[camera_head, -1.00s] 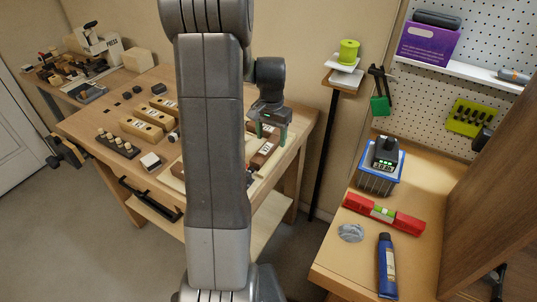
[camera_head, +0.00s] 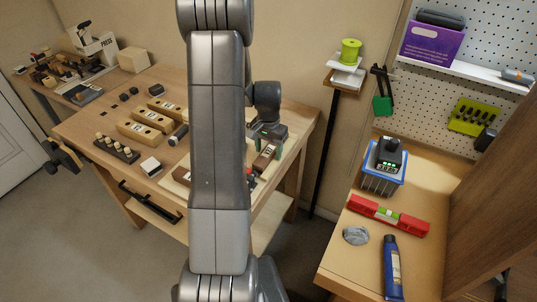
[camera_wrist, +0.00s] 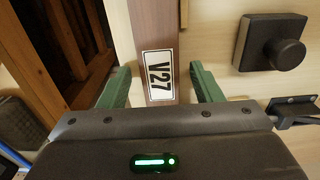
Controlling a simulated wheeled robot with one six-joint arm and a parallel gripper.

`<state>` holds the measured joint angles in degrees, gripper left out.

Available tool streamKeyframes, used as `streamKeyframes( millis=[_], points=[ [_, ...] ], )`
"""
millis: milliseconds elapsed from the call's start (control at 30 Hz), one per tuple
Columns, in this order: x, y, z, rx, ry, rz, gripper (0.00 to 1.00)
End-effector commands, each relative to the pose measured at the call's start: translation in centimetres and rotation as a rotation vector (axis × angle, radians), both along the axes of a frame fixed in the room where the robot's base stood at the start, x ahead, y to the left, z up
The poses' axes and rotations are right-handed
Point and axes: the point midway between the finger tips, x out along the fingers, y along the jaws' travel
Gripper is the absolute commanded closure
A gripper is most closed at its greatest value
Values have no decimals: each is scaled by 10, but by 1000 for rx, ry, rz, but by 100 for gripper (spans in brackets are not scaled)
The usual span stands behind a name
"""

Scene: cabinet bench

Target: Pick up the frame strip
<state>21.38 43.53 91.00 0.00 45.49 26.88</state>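A brown wooden strip (camera_wrist: 157,28) with a white label reading "V27" lies between my gripper's fingers in the wrist view. I take it as the frame strip; it also shows on the pale board in the head view (camera_head: 264,159). My gripper (camera_wrist: 160,70) has two green fingers, one on each side of the strip, with a small gap visible on the right and a very narrow one on the left. It is open and not closed on the strip. In the head view my gripper (camera_head: 268,143) is low over the strip. My arm hides part of the board.
A black square block with a round knob (camera_wrist: 284,47) sits right of the strip. Wooden blocks (camera_head: 146,132) and a dark peg rack (camera_head: 116,150) stand left of my arm. The right bench holds a blue basket (camera_head: 383,180), a red level (camera_head: 388,215) and a blue bottle (camera_head: 392,268).

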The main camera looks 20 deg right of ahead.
Motion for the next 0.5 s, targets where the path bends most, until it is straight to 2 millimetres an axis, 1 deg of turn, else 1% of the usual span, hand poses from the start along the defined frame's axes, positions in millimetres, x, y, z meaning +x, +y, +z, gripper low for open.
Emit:
streamKeyframes(
  millis=[33, 167, 200, 233, 500],
  points=[
    [0, 0, 0, 0, 0, 0, 52],
    [0, 0, 0, 0, 0, 0, 77],
    [0, 0, 0, 0, 0, 0, 85],
    [0, 0, 0, 0, 0, 0, 89],
    [1, 0, 3, -1, -2, 0, 89]
  ],
)
